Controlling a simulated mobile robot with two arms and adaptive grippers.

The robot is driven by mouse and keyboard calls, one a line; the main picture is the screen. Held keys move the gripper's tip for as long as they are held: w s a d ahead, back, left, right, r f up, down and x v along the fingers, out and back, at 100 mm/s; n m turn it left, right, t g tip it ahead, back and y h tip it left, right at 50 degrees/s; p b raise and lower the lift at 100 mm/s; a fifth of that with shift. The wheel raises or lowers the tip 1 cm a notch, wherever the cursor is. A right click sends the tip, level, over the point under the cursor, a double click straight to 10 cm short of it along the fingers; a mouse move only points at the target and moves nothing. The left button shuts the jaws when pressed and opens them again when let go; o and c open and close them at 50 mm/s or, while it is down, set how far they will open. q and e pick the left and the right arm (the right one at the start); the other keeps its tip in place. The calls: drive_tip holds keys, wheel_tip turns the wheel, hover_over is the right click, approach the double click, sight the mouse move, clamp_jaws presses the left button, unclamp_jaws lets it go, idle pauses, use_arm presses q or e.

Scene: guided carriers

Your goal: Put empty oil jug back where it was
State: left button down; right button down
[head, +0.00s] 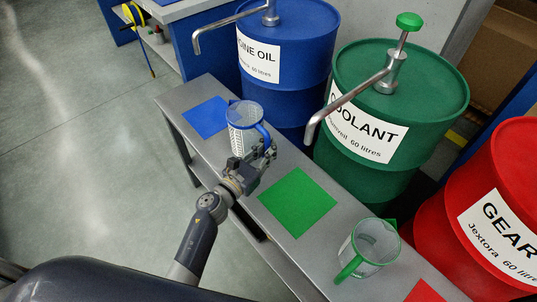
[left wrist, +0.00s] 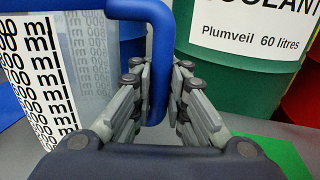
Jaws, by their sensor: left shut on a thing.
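A clear jug with a blue rim (head: 243,116) and a blue handle is upright at the bench, just right of the blue mat (head: 204,118). I cannot tell whether its base touches the bench. My left gripper (head: 264,150) is shut on the blue handle. In the left wrist view the handle (left wrist: 158,65) stands between the fingers (left wrist: 158,95), and the jug wall with its ml scale (left wrist: 40,75) fills the left side. No oil shows in the visible part. My right gripper is not in view.
A green mat (head: 297,202) lies mid-bench. A jug with a green handle (head: 372,243) stands to its right, near a red mat (head: 425,292).

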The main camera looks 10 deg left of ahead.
use_arm(q)
drive_tip(key=shift+w+f+b, duration=0.15)
drive_tip(key=shift+f+b, duration=1.2)
drive_tip(key=shift+f, duration=0.4)
drive_tip(key=shift+f, duration=0.1)
drive_tip(key=c, duration=1.6)
unclamp_jaws()
drive_tip(key=shift+r, duration=0.2)
drive_tip(key=v, duration=0.7)
drive_tip(key=shift+s+a+f, duration=0.1)
drive_tip(key=shift+s+a, duration=0.05)
drive_tip(key=shift+s, duration=0.1)
